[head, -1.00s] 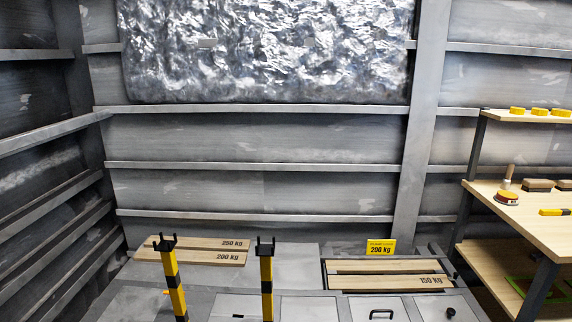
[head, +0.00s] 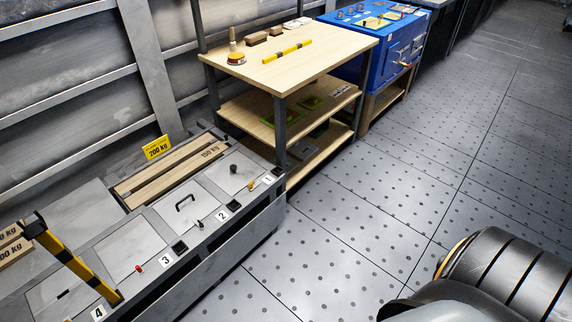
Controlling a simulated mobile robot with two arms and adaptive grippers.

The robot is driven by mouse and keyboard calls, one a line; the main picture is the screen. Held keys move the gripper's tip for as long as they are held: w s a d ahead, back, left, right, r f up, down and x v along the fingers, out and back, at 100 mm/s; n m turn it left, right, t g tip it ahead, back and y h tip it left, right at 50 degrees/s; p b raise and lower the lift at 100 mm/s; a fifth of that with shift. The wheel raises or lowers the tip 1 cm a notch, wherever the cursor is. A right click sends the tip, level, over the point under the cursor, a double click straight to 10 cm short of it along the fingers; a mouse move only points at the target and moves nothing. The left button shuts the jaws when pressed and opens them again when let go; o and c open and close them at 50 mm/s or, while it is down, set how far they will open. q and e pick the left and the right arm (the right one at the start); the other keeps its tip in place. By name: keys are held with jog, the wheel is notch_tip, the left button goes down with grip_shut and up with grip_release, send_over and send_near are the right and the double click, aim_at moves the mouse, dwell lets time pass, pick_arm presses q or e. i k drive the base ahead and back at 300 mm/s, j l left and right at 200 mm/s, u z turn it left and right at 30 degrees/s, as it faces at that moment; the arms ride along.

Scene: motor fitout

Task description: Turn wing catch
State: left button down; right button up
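A grey bench (head: 190,240) with numbered flat panels runs along the left. Small fittings sit along its front edge: a yellow one (head: 251,186) near label 1, a dark one (head: 199,223) near label 2, and a red one (head: 139,268) near label 3. The blue cabinet (head: 345,58) at the top has a small orange-red fitting (head: 404,64) on its front. I cannot tell which of these, if any, is the wing catch. Neither gripper is in view.
A wooden shelf unit (head: 330,50) stands between bench and cabinet. A black handle (head: 184,202) and a black knob (head: 233,168) stick up from the panels. The studded floor (head: 400,180) is clear in the middle.

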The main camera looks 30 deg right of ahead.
aim_at(251, 185)
jog(key=z, duration=0.8)
